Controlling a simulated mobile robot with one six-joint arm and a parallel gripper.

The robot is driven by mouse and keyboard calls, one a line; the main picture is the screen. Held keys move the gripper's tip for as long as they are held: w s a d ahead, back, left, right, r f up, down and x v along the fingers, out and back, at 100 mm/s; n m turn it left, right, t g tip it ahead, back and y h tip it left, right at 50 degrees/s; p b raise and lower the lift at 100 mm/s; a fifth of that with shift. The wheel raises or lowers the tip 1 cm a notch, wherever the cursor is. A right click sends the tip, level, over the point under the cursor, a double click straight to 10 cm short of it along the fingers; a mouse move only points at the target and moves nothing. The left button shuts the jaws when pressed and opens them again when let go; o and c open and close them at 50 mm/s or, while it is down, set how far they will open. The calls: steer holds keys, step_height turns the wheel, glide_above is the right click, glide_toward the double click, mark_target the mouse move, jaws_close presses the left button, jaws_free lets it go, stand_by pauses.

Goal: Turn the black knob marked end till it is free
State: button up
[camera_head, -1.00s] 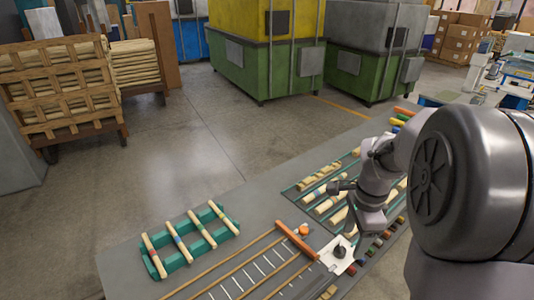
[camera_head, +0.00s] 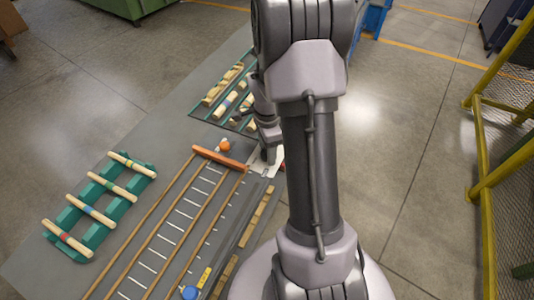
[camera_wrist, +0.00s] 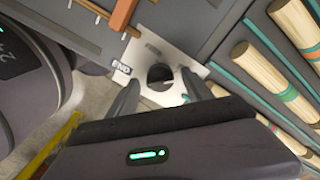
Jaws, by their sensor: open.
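The black knob (camera_wrist: 160,75) is a round dark knob on a white plate (camera_wrist: 150,50). A label reading END (camera_wrist: 122,68) is on the plate to its left in the wrist view. My gripper (camera_wrist: 160,80) is open, with one finger on each side of the knob in that picture. I cannot tell whether the fingers touch it or how far above it they are. In the head view my gripper (camera_head: 271,148) is over the white plate (camera_head: 266,166), and the knob is hidden there.
An orange bar (camera_head: 219,158) and an orange ball (camera_head: 225,145) are beside the plate. Long wooden rails (camera_head: 150,215) run towards the front left. A green rack (camera_head: 90,232) holds several banded spindles. More spindles (camera_wrist: 262,70) lie in trays right of the plate. Yellow fencing stands at right.

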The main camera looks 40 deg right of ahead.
steer(key=shift+f, duration=0.25)
steer(key=shift+c, duration=0.5)
jaws_close()
